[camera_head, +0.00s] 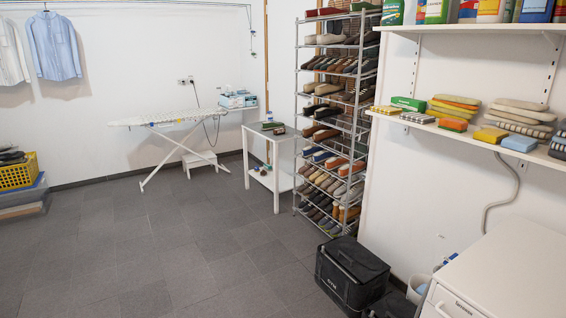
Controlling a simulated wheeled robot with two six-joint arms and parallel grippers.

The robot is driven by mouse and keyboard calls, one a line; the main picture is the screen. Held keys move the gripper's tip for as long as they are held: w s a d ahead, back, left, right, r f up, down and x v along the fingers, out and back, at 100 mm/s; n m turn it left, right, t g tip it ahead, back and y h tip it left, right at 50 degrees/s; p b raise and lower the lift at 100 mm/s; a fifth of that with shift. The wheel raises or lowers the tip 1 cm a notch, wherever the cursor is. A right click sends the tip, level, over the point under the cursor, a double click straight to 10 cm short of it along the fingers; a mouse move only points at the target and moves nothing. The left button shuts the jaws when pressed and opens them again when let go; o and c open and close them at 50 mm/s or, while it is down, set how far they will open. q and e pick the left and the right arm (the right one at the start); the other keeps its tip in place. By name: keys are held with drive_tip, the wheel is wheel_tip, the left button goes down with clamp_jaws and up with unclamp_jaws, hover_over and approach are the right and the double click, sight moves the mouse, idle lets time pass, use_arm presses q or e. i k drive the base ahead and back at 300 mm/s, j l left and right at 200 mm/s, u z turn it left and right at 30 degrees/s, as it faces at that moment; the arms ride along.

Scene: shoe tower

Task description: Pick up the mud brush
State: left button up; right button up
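A small white side table (288,147) stands left of the shoe tower. On its top lie a dark green mat or tray (262,127) and a few small dark and reddish items (279,129). Small items (263,171) also sit on its lower shelf. One of these things may be the mud brush, but they are too small and far away to tell. Neither of my grippers is in view.
A tall wire shoe rack (297,100) full of shoes stands right of the table. An ironing board (170,117) and white step stool (200,160) stand left. The grey tiled floor (150,240) is open.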

sight(281, 131)
drive_tip(key=i, duration=4)
drive_tip(key=i+j+z, duration=0.15)
drive_tip(key=i+j, duration=1)
drive_tip(key=i, duration=0.1)
